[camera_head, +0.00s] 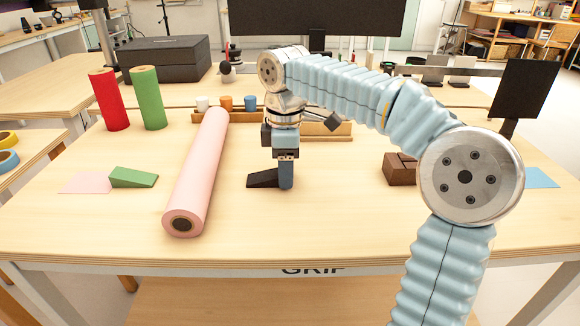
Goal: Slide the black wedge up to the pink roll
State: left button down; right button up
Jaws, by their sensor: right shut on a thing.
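The pink roll (197,170) lies lengthwise on the table, its near end close to the front edge. The black wedge (263,179) sits on the table to the right of the roll, with a clear gap between them. Its thin end points left toward the roll. My right gripper (286,178) reaches down from above and is shut on the wedge's right, thicker end, which its fingers partly hide. My left gripper is not in view.
A green wedge (134,177) and a pink sheet (86,183) lie left of the roll. Red (108,99) and green (149,97) rolls stand at the back left. A wooden rack (324,130) with small cups is behind my gripper. Brown blocks (400,169) sit to the right.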

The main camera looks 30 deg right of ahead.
aim_at(250, 183)
jog(key=shift+w+a, duration=0.45)
jog(key=shift+a, duration=0.5)
jog(key=shift+w+a, duration=0.5)
jog(key=shift+a, duration=0.45)
jog(key=shift+w+a, duration=0.45)
jog(key=shift+a, duration=0.5)
jog(key=shift+s+a, duration=0.1)
jog(key=shift+s, duration=0.1)
jog(key=shift+w+a, duration=0.15)
jog(key=shift+a, duration=0.4)
jog(key=o, duration=1)
jog(key=shift+r, duration=0.1)
jog(key=shift+r, duration=5.9)
